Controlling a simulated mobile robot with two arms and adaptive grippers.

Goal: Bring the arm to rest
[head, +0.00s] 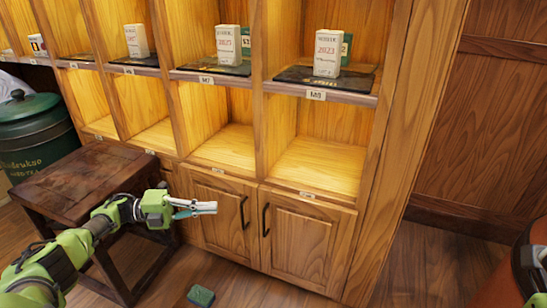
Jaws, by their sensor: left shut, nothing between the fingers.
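My left arm comes in from the lower left, green and grey. Its gripper (203,208) is shut with nothing between the fingers. It points right, in front of the wooden cabinet doors (213,207) and beyond the right side of the dark wooden stool (88,180). Whether the fingers touch the door cannot be told. Only a small green part of my right arm shows at the right edge, and its gripper is out of view.
The lit shelf unit (262,128) has white boxes (328,53) standing on dark mats in its upper row. The lower compartments look empty. A green canister (35,130) stands at left. A small green block (201,295) lies on the floor. A reddish-brown rounded object (515,270) is at lower right.

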